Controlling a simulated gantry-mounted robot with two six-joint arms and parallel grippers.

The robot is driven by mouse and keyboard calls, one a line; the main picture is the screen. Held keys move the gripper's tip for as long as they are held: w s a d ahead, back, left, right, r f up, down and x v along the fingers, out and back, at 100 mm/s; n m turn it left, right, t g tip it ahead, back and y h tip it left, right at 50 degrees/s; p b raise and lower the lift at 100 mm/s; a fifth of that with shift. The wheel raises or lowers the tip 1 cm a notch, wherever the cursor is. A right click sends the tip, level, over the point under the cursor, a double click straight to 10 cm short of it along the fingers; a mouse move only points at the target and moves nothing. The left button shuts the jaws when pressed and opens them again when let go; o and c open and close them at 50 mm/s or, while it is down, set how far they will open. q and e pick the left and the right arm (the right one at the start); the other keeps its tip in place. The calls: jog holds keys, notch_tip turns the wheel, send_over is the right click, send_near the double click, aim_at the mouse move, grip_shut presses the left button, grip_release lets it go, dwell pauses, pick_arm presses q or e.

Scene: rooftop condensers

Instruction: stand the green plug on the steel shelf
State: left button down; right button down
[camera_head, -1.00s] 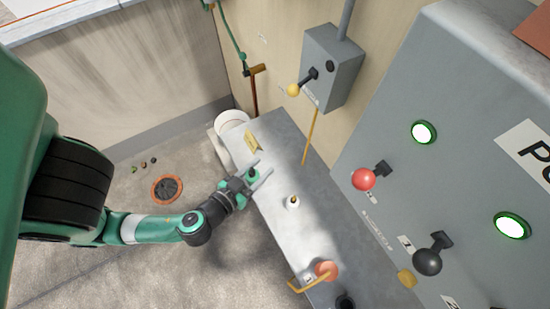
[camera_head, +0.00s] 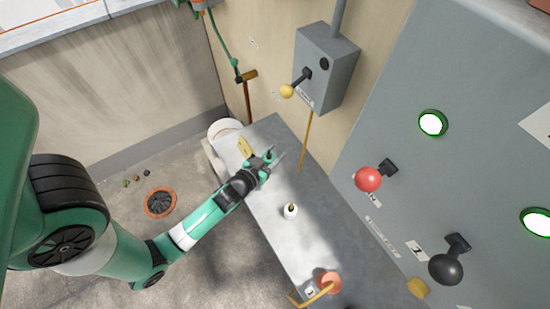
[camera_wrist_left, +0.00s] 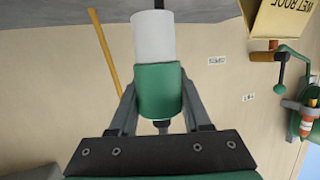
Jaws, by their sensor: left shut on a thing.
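My left gripper (camera_head: 272,160) is shut on the green plug (camera_wrist_left: 160,90), which shows between the two fingers in the left wrist view. A white cylinder (camera_wrist_left: 152,35) lines up with the plug's far end; I cannot tell whether it is part of the plug. In the head view the plug is small and mostly hidden by the fingers. The steel shelf (camera_head: 265,215) is a long grey top beneath the gripper, which is over its far part. I cannot tell the exact gap between plug and shelf. My right gripper is not in view.
A yellow sign (camera_head: 245,147) stands at the shelf's far end, close to the gripper. A small white bottle (camera_head: 290,211) and an orange knob (camera_head: 328,283) are nearer. A grey switch box (camera_head: 328,68) and a panel with a red ball lever (camera_head: 368,180) stand right.

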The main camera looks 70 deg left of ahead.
pick_arm(q)
jog(key=f+b, duration=0.1)
jog(key=f, duration=0.1)
jog(key=f+b, duration=0.2)
jog(key=shift+w+a, duration=0.2)
jog(key=shift+r, duration=0.2)
jog(key=shift+f, duration=0.15)
jog(key=shift+c, duration=1.8)
grip_release()
